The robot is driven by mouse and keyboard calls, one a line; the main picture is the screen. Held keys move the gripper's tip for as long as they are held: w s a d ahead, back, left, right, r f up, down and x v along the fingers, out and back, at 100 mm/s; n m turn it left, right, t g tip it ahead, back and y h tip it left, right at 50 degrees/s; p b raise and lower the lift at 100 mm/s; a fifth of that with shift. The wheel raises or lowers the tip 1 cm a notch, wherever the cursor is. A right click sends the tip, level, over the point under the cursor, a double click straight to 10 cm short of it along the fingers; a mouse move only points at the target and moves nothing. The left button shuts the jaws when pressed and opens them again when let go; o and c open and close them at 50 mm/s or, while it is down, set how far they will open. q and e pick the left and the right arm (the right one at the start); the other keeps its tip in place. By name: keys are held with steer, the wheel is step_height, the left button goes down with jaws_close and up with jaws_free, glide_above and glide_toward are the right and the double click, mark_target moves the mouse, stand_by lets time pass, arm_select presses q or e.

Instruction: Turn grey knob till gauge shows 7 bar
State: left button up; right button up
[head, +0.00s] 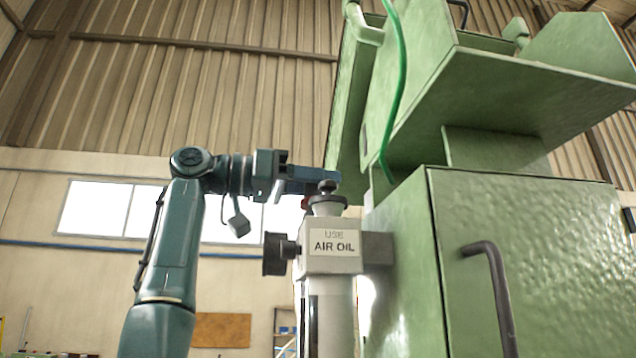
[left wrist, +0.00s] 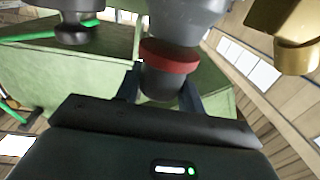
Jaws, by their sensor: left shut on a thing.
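A dark grey knob (left wrist: 160,88) with a red ring (left wrist: 168,56) sits under a pale grey body in the left wrist view. My left gripper (left wrist: 160,92) is shut on this knob, with a finger on each side. In the head view my left gripper (head: 312,180) reaches in from the left at the top of the grey air unit (head: 325,262). A bit of red shows there, but the knob is mostly hidden. A black round part (head: 276,254) on the unit's left side may be the gauge, seen edge-on. No dial or reading is visible. My right gripper is not in view.
A dark round cap (head: 327,187) stands on top of the unit, close to my left gripper. A brass part (left wrist: 292,38) is at the upper right of the left wrist view. The green machine (head: 530,250) with a dark handle (head: 490,270) stands right of the unit.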

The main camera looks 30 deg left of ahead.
arm_select(q)
steer(key=shift+m+g+h, duration=0.4)
steer(key=shift+g, duration=0.1)
steer(key=o, duration=1)
steer(key=shift+c, duration=0.2)
steer(key=shift+s+a, duration=0.1)
steer(key=v, duration=1.3)
steer(key=shift+b, duration=0.4)
